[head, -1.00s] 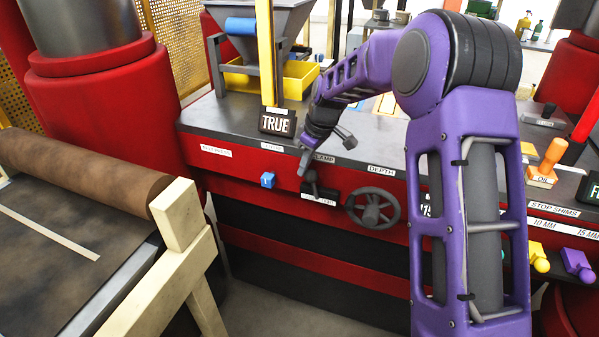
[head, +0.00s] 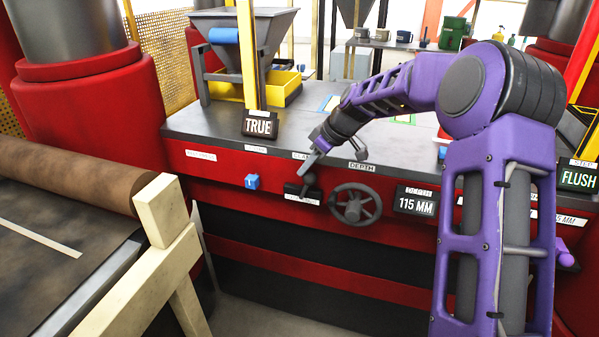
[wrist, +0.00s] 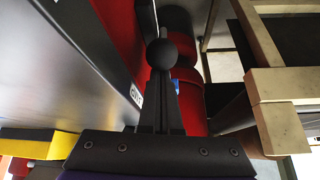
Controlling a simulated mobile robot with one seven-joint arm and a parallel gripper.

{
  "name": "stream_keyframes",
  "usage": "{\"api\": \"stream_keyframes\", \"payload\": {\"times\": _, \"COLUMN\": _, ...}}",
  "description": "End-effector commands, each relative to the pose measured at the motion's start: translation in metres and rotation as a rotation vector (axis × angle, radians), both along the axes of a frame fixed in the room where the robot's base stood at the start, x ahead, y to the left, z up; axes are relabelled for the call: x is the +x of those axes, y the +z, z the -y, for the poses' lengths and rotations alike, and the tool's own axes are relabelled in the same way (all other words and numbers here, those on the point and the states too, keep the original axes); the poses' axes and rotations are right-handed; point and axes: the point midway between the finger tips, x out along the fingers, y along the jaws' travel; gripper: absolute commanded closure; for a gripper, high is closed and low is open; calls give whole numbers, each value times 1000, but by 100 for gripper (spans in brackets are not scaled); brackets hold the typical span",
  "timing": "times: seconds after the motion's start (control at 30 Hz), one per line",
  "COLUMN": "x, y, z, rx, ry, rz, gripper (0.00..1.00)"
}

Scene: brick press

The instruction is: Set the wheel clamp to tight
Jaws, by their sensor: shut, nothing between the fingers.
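The clamp is a small dark lever with a round knob (head: 310,179) on a black mount, on the red front of the press. A small white plate (head: 302,199) sits below it, its words too small to read. The lever appears to lean right. My gripper (head: 303,172) is shut and empty, its tips close beside the knob. In the wrist view the ball knob (wrist: 163,52) shows just beyond the shut fingers (wrist: 160,88). I cannot tell whether they touch. The clamp label above is partly hidden by my gripper.
A grey depth handwheel (head: 355,204) is close right of the clamp, with a 115 MM display (head: 416,201) beyond. A blue knob (head: 251,181) is to the left. A TRUE sign (head: 260,124) stands on the bench top. A wooden-framed table (head: 160,208) is at front left.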

Motion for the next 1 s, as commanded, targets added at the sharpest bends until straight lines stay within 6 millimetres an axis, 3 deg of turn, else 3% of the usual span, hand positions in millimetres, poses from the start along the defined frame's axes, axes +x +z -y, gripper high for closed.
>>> {"api": "stream_keyframes", "payload": {"times": 0.43, "x": -8, "y": -7, "z": 23, "rx": -2, "ry": -2, "rz": -2, "gripper": 100}}
{"api": "stream_keyframes", "payload": {"times": 1.0, "x": -12, "y": -12, "z": 31, "rx": -7, "ry": -4, "rz": -14, "gripper": 100}}
